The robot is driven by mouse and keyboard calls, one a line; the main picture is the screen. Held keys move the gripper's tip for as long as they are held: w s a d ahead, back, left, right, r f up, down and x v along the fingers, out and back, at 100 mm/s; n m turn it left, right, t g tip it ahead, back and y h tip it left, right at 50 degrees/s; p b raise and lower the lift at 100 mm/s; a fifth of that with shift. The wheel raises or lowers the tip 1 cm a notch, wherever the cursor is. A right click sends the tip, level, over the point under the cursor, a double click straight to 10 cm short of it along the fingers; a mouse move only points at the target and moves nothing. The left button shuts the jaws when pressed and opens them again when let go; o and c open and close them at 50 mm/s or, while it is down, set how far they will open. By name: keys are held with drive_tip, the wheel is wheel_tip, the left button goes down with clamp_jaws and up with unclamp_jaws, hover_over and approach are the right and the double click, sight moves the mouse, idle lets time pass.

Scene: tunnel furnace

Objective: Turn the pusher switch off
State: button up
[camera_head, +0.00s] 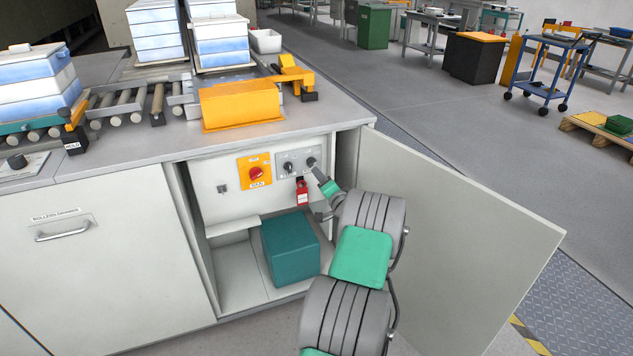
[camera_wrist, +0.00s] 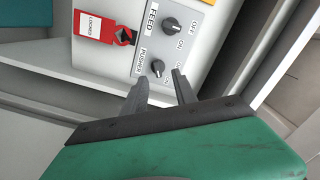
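The pusher switch is a dark rotary knob (camera_wrist: 157,68) beside a PUSHER label on a grey panel. In the head view it is the right knob (camera_head: 311,162) inside the open cabinet. I cannot tell its exact setting; its OFF and ON words are partly hidden by a finger. My gripper (camera_wrist: 160,76) is open, with its two fingertips apart on either side of the pusher knob in the picture. I cannot tell whether they touch it. In the head view my gripper (camera_head: 317,171) points at this knob from the lower right.
The feed knob (camera_wrist: 172,25) is next to it. A red LOCKED tag (camera_wrist: 95,27) hangs below the knobs. A red switch on a yellow plate (camera_head: 248,176) is to their left. A teal box (camera_head: 290,248) stands below; the open cabinet door (camera_head: 460,220) bounds the right.

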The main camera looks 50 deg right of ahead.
sight(314, 164)
drive_tip(key=shift+h, duration=0.3)
drive_tip(key=x, duration=0.5)
drive_tip(key=d+x, duration=0.1)
drive_tip(key=x, duration=0.1)
drive_tip(key=shift+d+f+b, duration=0.1)
drive_tip(key=shift+f+b, duration=0.05)
drive_tip(key=shift+b, duration=0.25)
drive_tip(key=shift+s, duration=0.1)
drive_tip(key=shift+c, duration=0.3)
clamp_jaws()
